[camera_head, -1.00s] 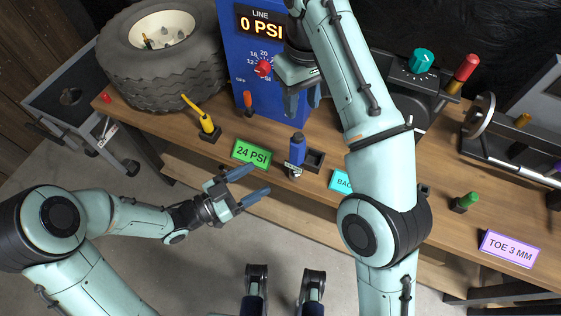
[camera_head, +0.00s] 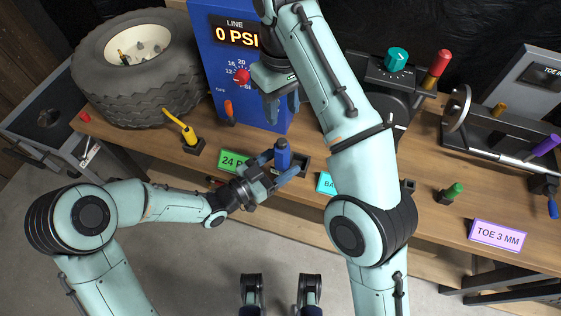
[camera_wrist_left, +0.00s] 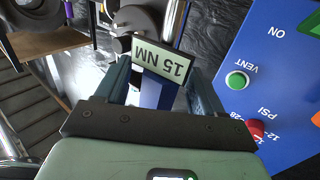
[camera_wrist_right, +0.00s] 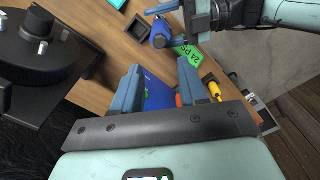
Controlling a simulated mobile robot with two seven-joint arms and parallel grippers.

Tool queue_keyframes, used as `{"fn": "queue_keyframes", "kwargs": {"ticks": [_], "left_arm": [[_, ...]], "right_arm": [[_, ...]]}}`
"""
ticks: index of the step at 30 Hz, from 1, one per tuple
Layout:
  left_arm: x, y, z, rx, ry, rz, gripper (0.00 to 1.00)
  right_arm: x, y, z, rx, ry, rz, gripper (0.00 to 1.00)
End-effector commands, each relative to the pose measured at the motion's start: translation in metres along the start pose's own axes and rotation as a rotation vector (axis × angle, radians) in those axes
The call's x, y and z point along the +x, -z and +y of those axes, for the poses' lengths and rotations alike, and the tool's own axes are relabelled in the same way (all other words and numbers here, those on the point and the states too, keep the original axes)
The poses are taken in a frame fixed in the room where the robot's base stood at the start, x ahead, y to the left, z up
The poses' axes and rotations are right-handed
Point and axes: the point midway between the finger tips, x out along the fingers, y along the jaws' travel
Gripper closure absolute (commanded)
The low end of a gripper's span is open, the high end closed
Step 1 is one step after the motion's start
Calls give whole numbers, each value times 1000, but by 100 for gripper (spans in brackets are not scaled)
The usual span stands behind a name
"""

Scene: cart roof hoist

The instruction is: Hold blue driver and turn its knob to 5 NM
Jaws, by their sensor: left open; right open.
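The blue driver (camera_head: 283,154) stands upright at the front of the bench, beside a small dark tray. My left gripper (camera_head: 281,168) is open, with its fingers on either side of the driver's lower part; whether they touch it I cannot tell. In the left wrist view, a plate reading "15 NM" (camera_wrist_left: 162,62) and a blue part of the driver (camera_wrist_left: 150,92) show between the fingers. The knob cannot be made out clearly. My right gripper (camera_head: 282,106) is open and empty in front of the blue panel. The driver also shows in the right wrist view (camera_wrist_right: 162,32).
The blue panel (camera_head: 215,75) reads "0 PSI" and has a red knob (camera_head: 242,76). A tire (camera_head: 140,70) lies at the back left. A yellow-handled tool (camera_head: 188,134), a green "24 PSI" sign (camera_head: 230,160) and a cyan sign (camera_head: 325,183) sit near the driver.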

Motion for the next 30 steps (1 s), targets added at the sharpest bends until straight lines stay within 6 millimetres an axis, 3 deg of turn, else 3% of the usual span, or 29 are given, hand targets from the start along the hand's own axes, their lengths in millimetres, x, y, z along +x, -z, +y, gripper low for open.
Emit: {"fn": "queue_keyframes", "kwargs": {"ticks": [4,10,11,12,30], "left_arm": [[0,0,0,0,0,0,32],[0,0,0,0,0,0,97],[0,0,0,0,0,0,99],[0,0,0,0,0,0,99],[0,0,0,0,0,0,99]], "right_arm": [[0,0,0,0,0,0,57],[0,0,0,0,0,0,57],[0,0,0,0,0,0,57],[0,0,0,0,0,0,44],[19,-11,2,-51,3,114,44]]}}
